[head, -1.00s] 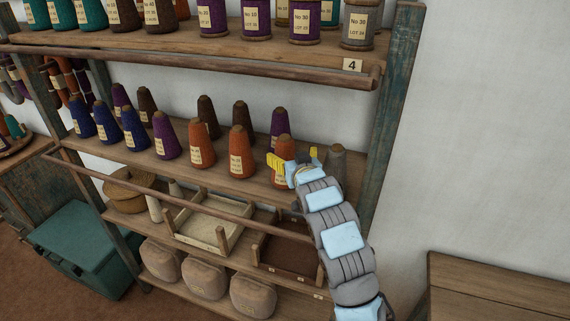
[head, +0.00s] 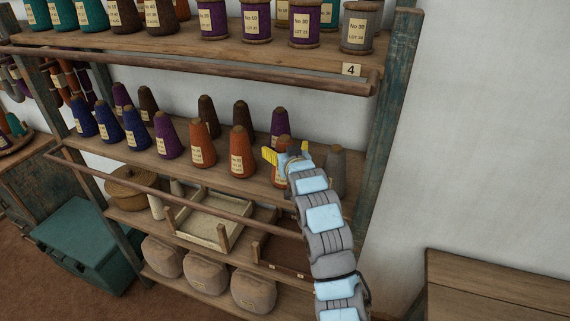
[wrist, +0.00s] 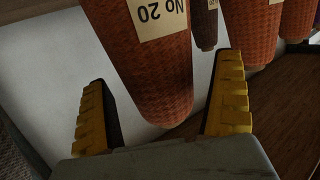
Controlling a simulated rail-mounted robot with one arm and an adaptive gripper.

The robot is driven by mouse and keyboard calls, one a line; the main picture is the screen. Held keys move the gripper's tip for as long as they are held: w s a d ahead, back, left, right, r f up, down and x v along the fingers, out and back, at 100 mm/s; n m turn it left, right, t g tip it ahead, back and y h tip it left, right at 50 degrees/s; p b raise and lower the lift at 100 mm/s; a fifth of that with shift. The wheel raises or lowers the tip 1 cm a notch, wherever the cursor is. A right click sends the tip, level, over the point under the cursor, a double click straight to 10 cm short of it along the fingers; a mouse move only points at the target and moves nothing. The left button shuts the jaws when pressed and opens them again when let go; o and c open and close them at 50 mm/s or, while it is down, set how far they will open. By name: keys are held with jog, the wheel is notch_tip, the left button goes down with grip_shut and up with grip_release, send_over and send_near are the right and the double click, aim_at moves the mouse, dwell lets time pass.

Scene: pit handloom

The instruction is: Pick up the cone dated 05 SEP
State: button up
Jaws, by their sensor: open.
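My gripper (head: 286,153) is open at the upper part of the rightmost orange cone (head: 278,178) on the middle shelf, partly hiding it. In the wrist view an orange cone (wrist: 150,70) hangs upside down in the picture between my two spread yellow fingers (wrist: 163,75), with gaps on both sides. Its label (wrist: 162,15) reads No 20 and is cut by the frame; no date shows. Two more orange cones, one at left (head: 202,145) and one in the middle (head: 241,152), stand left of it. Their dates are too small to read, so I cannot tell which cone is 05 SEP.
A grey cone (head: 336,172) stands close right of my gripper, and a purple cone (head: 278,124) stands behind. Blue and brown cones fill the shelf leftward. A wooden rail (head: 150,196) crosses in front, below the cones. Spools (head: 305,25) stand on the shelf above.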

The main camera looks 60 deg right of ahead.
jog(key=c, duration=1.4)
